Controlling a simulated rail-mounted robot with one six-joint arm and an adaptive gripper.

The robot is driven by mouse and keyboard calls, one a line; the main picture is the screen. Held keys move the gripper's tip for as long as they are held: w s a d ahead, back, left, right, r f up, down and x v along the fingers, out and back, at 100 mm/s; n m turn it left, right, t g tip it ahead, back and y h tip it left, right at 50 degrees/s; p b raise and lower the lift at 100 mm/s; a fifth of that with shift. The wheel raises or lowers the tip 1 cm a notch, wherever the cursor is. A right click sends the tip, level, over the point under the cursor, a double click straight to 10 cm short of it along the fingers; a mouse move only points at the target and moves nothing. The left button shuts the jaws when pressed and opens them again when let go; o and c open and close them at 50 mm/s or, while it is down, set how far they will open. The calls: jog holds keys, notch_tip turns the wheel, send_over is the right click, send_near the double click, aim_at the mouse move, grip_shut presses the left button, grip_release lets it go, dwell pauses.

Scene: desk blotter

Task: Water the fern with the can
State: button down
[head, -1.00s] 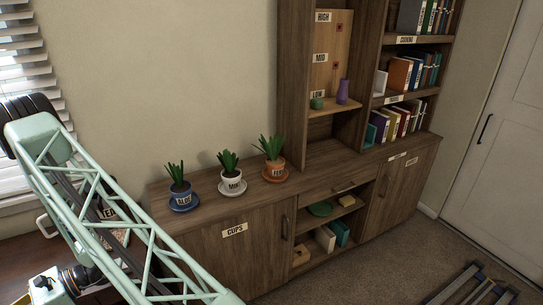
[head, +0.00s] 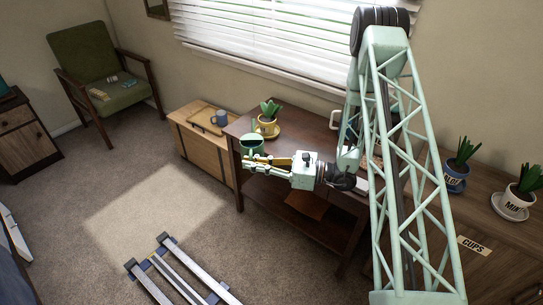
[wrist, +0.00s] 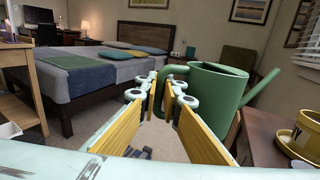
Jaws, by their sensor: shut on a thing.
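My gripper (head: 245,163) is shut on the handle of a green watering can (head: 252,146) at the left end of the brown desk. In the wrist view the can (wrist: 214,100) looks upright, its spout pointing right. A potted plant (head: 270,109) in a yellow pot on a yellow saucer stands on the desk just behind the can. The yellow pot (wrist: 309,131) also shows at the right edge of the wrist view. Its label cannot be read. A blue pot (head: 456,182) marked aloe and a white pot (head: 513,204) marked mint stand on the cabinet.
The brown desk (head: 305,120) is under the window. A low wooden cabinet (head: 190,140) with a tray and a grey-blue mug (head: 219,118) stands left of it. The green armchair (head: 92,62) is at the far left. The carpet between is mostly clear.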

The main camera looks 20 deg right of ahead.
jog(key=s+a+r+n+g, duration=0.1)
jog(key=s+a+n+g, duration=0.1)
jog(key=s+a, duration=0.4)
jog(key=s+a+r+n+g+y, duration=0.1)
jog(key=s+a+r+n+g, duration=0.1)
jog(key=s+a+g, duration=0.3)
jog(key=s+a+r+n+g+y, duration=0.1)
jog(key=s+a+r+n+g, duration=0.1)
jog(key=s+a, duration=0.5)
jog(key=s+n+g, duration=0.1)
jog(key=s+g, duration=0.1)
jog(key=s, duration=0.3)
jog(key=shift+s+a, duration=0.15)
jog(key=shift+s, duration=0.2)
jog(key=shift+w, duration=0.2)
